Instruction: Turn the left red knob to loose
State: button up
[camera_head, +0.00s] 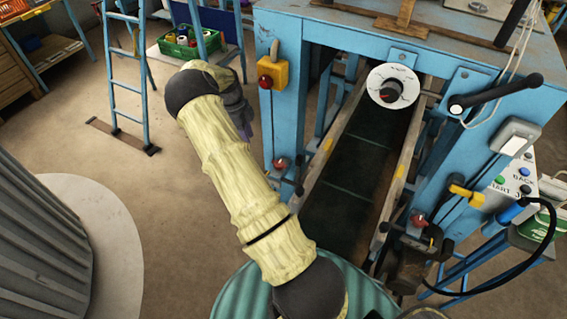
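The left red knob (281,163) is a small round knob on the inner side of the blue machine's left front post, beside a dark rod. It is too small to tell its turn position. A similar right red knob (419,220) sits on the right post, across the belt. My arm, in a pale yellow sleeve, rises from the bottom middle to a dark joint at upper left, left of the left knob. Past that joint only a dark purplish piece shows. My gripper's fingers do not show, and nothing is seen touching the knob.
A yellow box with a red button (265,82) is higher on the left post. A white dial (393,85) hangs over the dark belt (345,180). A black handle (497,91) juts out at right. A blue ladder (127,85) stands upper left; the floor (165,190) left of my arm is clear.

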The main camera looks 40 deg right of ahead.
notch_tip(320, 180, down, 6)
jog(key=w+d+m+g, duration=0.1)
jog(key=d+m, duration=0.1)
jog(key=m, duration=0.2)
jog(key=shift+w+r+h, duration=0.15)
jog(key=shift+w+h, duration=0.1)
jog(key=shift+h, duration=0.05)
jog(key=shift+a, duration=0.2)
jog(key=p, duration=0.6)
send_near(285, 166)
jog(key=x, duration=0.3)
jog(key=shift+w, duration=0.25)
jog(key=p+x, duration=0.1)
jog(key=x, duration=0.3)
jog(key=shift+s+d+f+p, duration=0.2)
jog(key=shift+s+f+p, duration=0.05)
jog(key=shift+s+p, duration=0.1)
jog(key=shift+s+f, duration=0.15)
jog(key=shift+f, duration=0.35)
